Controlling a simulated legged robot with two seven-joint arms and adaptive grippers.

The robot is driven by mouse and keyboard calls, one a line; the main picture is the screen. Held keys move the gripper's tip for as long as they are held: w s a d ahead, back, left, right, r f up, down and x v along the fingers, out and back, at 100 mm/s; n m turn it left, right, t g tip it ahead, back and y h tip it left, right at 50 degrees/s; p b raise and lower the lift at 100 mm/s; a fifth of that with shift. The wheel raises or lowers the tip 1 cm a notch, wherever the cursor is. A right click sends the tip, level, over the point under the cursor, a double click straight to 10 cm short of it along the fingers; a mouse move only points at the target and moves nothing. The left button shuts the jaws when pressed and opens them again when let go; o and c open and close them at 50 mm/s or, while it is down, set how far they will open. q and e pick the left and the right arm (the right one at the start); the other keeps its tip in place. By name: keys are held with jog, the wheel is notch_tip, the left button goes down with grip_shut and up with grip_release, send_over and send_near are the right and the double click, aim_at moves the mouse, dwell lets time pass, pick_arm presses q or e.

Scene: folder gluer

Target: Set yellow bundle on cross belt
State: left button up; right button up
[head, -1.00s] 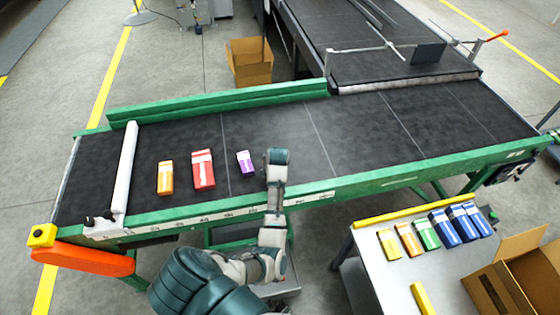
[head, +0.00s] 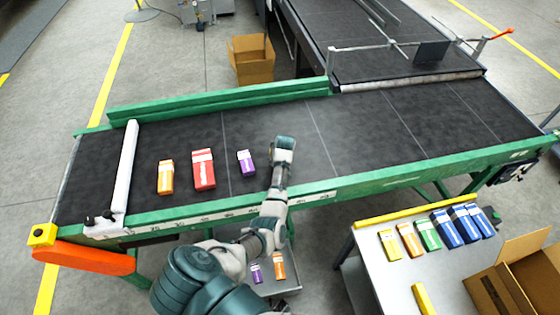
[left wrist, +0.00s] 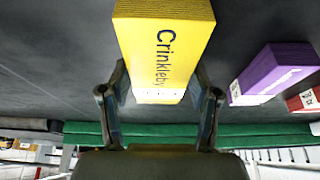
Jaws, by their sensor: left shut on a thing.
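The yellow bundle (left wrist: 165,50), with dark "Crinkleby" lettering, is between the fingers of my left gripper (left wrist: 160,84) in the left wrist view. The gripper is shut on it. In the head view my left gripper (head: 284,146) is over the near half of the dark cross belt (head: 370,130), right of the purple bundle (head: 246,163). The held bundle is hidden behind the gripper there. The purple bundle also shows in the left wrist view (left wrist: 272,76), right of the yellow one and apart from it. I cannot tell whether the yellow bundle touches the belt. My right gripper is not in view.
Red (head: 203,170) and orange (head: 166,178) bundles lie farther left on the belt, before a white bar (head: 125,168). Green rails (head: 400,177) edge the belt. A side table (head: 365,262) holds several bundles. The belt's right part is clear.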

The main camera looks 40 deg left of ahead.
pick_arm(q)
jog(key=shift+a+f, duration=0.15)
jog(key=shift+a, duration=0.05)
jog(key=o, duration=0.9)
jog(key=shift+a+f, duration=0.15)
jog(key=o, duration=0.3)
jog(key=shift+a+f, duration=0.1)
jog(key=shift+a, duration=0.05)
jog(key=shift+o, duration=0.2)
jog(key=shift+d+r, duration=0.4)
jog(key=shift+r, duration=0.15)
jog(key=v, duration=1.1)
jog(key=shift+r, duration=0.25)
jog(key=shift+s, duration=0.15)
